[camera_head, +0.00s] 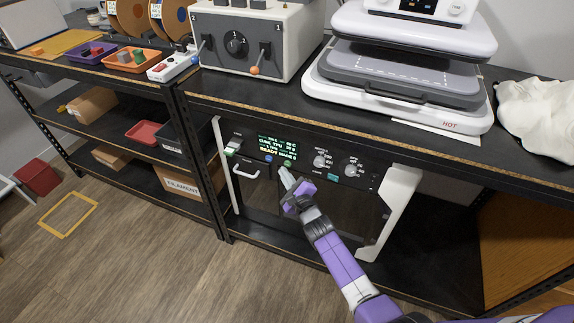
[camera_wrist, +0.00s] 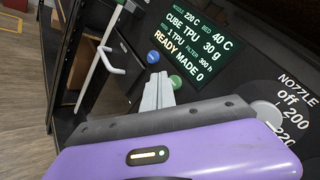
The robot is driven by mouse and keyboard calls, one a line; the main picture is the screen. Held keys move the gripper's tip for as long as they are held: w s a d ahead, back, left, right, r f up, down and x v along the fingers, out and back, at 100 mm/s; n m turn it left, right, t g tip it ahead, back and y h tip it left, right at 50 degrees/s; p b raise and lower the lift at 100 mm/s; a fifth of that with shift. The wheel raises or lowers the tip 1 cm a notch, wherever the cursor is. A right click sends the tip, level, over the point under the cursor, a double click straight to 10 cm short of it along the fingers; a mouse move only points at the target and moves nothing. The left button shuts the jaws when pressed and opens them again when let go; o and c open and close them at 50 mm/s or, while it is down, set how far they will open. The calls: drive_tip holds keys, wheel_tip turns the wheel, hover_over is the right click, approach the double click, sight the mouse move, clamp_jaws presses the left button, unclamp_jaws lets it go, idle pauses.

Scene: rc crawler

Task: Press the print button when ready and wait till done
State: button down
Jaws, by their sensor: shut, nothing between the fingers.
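The printer's black control panel (camera_head: 325,165) is under the bench top. Its screen (camera_wrist: 200,45) reads nozzle 220 C, bed 40 C, CUBE TPU 30 g, READY, MADE 0. A blue button (camera_wrist: 152,57) and a green button (camera_wrist: 176,82) sit below the screen; I cannot read which is the print button. In the head view the green button (camera_head: 287,163) is just above my fingertips. My gripper (camera_head: 286,175) is shut and empty, its tips (camera_wrist: 160,80) close to the green button. I cannot tell whether they touch it.
Knobs (camera_head: 321,161) are right of the screen, and a white handle (camera_head: 238,175) is at its left. A white bracket (camera_head: 390,210) stands right of my arm. A heat press (camera_head: 410,75) marked HOT and a grey switch box (camera_head: 250,40) stand on the bench above.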

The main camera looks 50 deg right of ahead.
drive_tip(key=shift+d, duration=0.1)
idle(0.3)
drive_tip(key=shift+w+d+p, duration=0.1)
drive_tip(key=shift+d+p, duration=0.25)
drive_tip(key=shift+p, duration=0.1)
drive_tip(key=shift+w+d, duration=0.15)
drive_tip(key=shift+d, duration=0.2)
idle(0.8)
drive_tip(key=shift+s+a+p, duration=0.25)
drive_tip(key=shift+a+p, duration=0.05)
drive_tip(key=shift+a, duration=0.45)
drive_tip(key=shift+s+a+b, duration=0.15)
drive_tip(key=shift+s+a, duration=0.15)
drive_tip(key=shift+a, duration=0.5)
drive_tip(key=shift+s+a+b, duration=0.2)
drive_tip(key=shift+s+a, duration=0.1)
drive_tip(key=shift+a, duration=0.45)
drive_tip(key=shift+s+a+b, duration=0.15)
drive_tip(key=shift+s+a, duration=0.15)
drive_tip(key=shift+a, duration=0.5)
